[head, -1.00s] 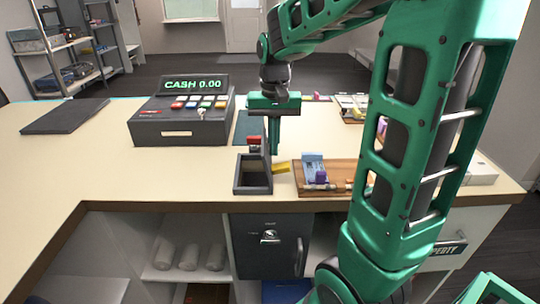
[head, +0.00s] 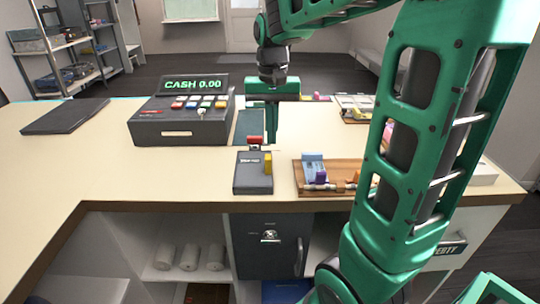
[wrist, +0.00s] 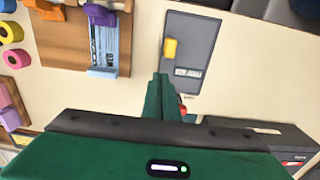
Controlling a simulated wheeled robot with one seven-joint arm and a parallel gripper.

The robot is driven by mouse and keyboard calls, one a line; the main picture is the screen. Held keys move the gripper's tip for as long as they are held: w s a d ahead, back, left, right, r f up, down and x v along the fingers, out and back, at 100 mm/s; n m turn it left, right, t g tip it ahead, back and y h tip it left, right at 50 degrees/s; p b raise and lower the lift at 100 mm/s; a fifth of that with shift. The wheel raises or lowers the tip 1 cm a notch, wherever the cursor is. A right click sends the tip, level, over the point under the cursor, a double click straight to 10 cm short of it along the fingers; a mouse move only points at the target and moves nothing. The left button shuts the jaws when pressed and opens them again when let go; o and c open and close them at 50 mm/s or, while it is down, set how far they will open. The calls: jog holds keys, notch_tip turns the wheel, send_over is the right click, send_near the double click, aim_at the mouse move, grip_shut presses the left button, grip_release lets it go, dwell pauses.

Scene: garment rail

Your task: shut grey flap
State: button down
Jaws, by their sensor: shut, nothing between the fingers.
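The grey flap (head: 247,176) lies flat over the small grey box at the counter's front edge. A yellow tab (head: 268,163) stands on its right side. My green gripper (head: 270,140) is shut and empty. It is above the counter, behind the box as seen from the head, and apart from the flap.
A red item (head: 255,140) stands just behind the box. A wooden tray (head: 342,189) with tags and rollers lies close on the right. A cash register (head: 180,118) stands at the back left. The counter's front left is clear.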

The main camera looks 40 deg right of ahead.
jog(key=shift+s+d+r, duration=0.1)
jog(key=shift+d+r, duration=0.05)
jog(key=shift+r, duration=1.15)
jog(key=shift+s+d+r, duration=0.1)
jog(key=shift+r, duration=1.2)
